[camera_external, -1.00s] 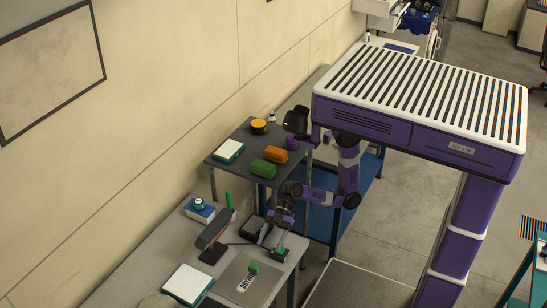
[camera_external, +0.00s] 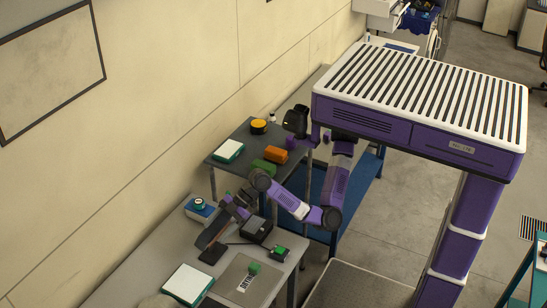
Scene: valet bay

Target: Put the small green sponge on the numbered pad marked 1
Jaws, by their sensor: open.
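Three green blocks could be the small green sponge, and I cannot tell which. A small green block (camera_external: 254,267) sits on a grey mat (camera_external: 266,288) with a printed label at the front of the near table. Another green piece (camera_external: 281,250) sits on a dark block to its right. A larger green block (camera_external: 263,166) is on the far table, partly hidden by my arm. I can read no pad marked 1. My gripper (camera_external: 230,207) is open over the back of the near table, apart from these green blocks; its fingertips are hard to make out.
A dark lamp-like stand (camera_external: 213,247), a dark box (camera_external: 256,229) and a blue-and-white box (camera_external: 201,210) are close to my gripper. A white pad with green edges (camera_external: 188,283) lies in front. An orange block (camera_external: 275,155) and yellow disc (camera_external: 258,126) are on the far table.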

